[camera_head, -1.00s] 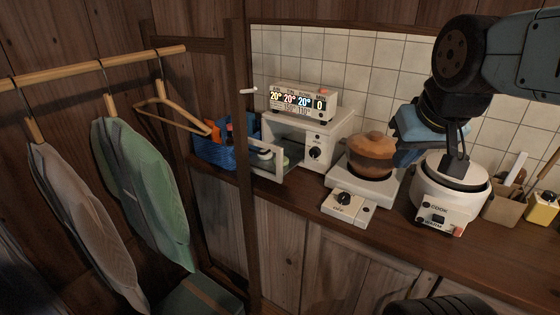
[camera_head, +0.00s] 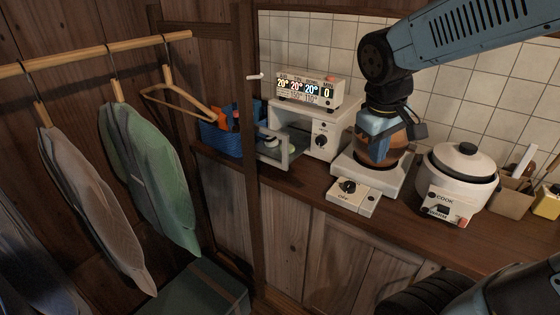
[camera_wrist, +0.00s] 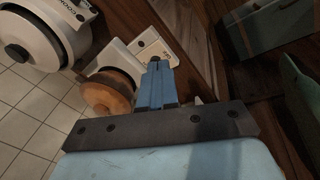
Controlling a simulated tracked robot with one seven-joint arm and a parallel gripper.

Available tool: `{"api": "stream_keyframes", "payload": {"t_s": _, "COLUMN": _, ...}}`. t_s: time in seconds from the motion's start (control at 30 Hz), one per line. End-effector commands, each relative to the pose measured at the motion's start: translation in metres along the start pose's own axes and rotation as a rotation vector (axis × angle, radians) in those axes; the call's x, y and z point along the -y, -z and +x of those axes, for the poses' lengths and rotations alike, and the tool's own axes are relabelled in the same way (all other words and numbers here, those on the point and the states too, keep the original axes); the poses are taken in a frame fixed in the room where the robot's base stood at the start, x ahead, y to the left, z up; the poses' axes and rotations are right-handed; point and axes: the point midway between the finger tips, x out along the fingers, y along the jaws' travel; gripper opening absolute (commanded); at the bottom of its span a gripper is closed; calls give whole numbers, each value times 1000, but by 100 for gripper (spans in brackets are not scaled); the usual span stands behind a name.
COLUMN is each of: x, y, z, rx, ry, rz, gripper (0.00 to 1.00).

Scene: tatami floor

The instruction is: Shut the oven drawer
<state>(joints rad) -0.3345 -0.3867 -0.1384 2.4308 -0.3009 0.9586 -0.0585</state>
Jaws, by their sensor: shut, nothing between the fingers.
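The white oven (camera_head: 336,115) stands on the counter against the tiled wall, with a round dark knob on its front. Its drawer (camera_head: 292,146) is pulled out toward the left front, and something pale and greenish lies in it. A dark wooden post hides part of the drawer's outer end. My gripper (camera_head: 374,158) is shut and empty, pointing down in front of the brown pot, to the right of the oven and apart from the drawer. In the wrist view, the closed fingers (camera_wrist: 155,62) show beside the pot; the oven is not clearly visible there.
The brown pot (camera_head: 397,153) sits on a white hot plate (camera_head: 345,188). A white rice cooker (camera_head: 458,175) stands to its right. A display box (camera_head: 312,92) is on top of the oven. A blue basket (camera_head: 220,140) and the post (camera_head: 250,200) are left of the drawer.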

Motion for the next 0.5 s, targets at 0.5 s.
{"api": "stream_keyframes", "payload": {"t_s": 0.5, "x": 32, "y": 78, "z": 86, "rx": 334, "ry": -253, "rz": -587, "gripper": 0}}
